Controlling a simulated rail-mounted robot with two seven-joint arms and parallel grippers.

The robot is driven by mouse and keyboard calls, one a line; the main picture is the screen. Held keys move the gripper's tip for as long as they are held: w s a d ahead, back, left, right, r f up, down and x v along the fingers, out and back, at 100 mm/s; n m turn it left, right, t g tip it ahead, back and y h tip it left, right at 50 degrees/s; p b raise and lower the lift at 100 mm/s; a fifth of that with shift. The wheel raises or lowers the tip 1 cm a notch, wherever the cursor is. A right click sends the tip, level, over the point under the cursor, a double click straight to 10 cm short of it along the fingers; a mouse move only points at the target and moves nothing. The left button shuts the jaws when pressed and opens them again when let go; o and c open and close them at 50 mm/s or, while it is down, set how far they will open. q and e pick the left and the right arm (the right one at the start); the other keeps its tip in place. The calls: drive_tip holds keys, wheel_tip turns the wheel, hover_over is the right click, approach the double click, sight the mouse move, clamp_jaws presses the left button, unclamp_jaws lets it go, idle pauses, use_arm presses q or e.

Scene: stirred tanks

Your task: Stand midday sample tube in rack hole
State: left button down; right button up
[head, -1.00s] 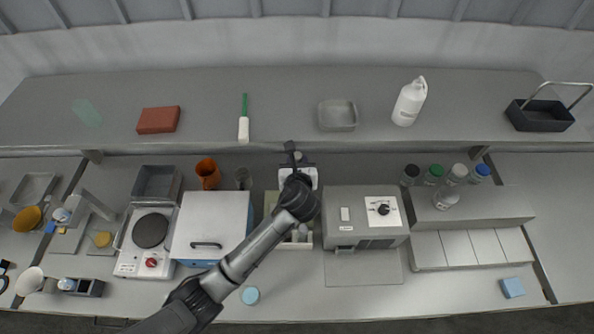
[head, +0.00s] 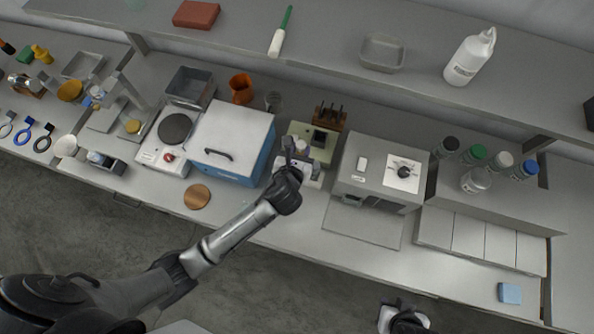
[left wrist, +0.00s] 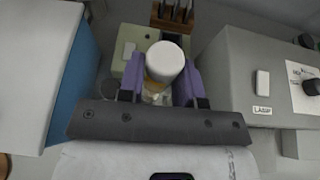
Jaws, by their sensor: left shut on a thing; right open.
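My left gripper (head: 298,152) has purple fingers shut on a white-capped tube (left wrist: 164,62). In the left wrist view the tube's cap faces the camera, with a tan or amber part below it; its lower end is hidden. The gripper is in front of a pale green device (head: 318,137). A brown wooden rack (head: 321,124) with several dark upright items stands just behind that device, and it also shows at the top of the left wrist view (left wrist: 174,22). I cannot make out a free hole. My right gripper (head: 402,320) is partly cut off at the bottom edge, apart from the bench.
A blue box with a white lid (head: 232,130) stands left of my left gripper, and a grey machine with a dial (head: 378,170) stands right. A shelf (head: 330,25) runs above the back. A grey mat (head: 362,225) on the bench front is clear.

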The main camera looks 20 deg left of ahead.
use_arm(q)
wheel_tip(320, 180, down, 8)
drive_tip(key=b, duration=0.1)
drive_tip(key=shift+s+f+b, duration=0.25)
drive_tip(key=shift+s+b, duration=0.05)
drive_tip(key=shift+s, duration=0.15)
drive_tip(key=shift+f, duration=0.15)
drive_tip(key=c, duration=1.1)
unclamp_jaws()
drive_tip(key=shift+a, duration=0.1)
drive_tip(key=v, duration=1.2)
drive_tip(key=shift+p, duration=0.35)
